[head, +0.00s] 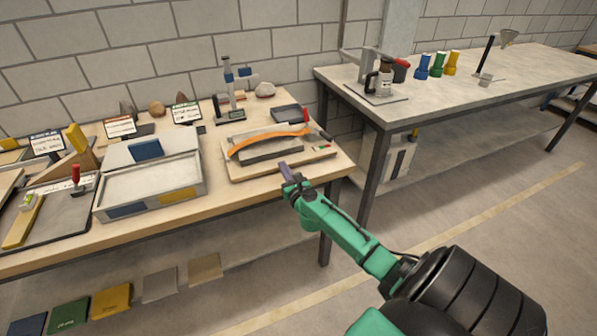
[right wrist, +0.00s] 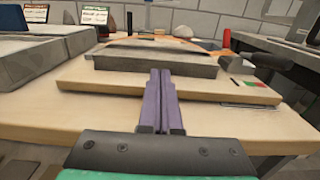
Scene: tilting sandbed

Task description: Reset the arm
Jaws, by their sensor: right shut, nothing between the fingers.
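My right arm, green and black, reaches from the lower right of the head view toward the front edge of the wooden workbench (head: 270,196). Its gripper (head: 284,170) has purple fingers. In the right wrist view the right gripper (right wrist: 160,82) is shut, its fingers side by side with nothing between them. It points at a wooden board (right wrist: 105,88) carrying a grey block (right wrist: 150,64). In the head view the gripper is just in front of this board (head: 238,172). I cannot tell whether it touches the board. My left gripper is not in view.
The sandbed, a pale tray (head: 150,185), stands left of the board. An orange curved strip (head: 268,138) lies over the block, with a dark-handled clamp (head: 323,133) at the right. A second table (head: 450,100) stands behind right. The floor (head: 480,200) between is clear.

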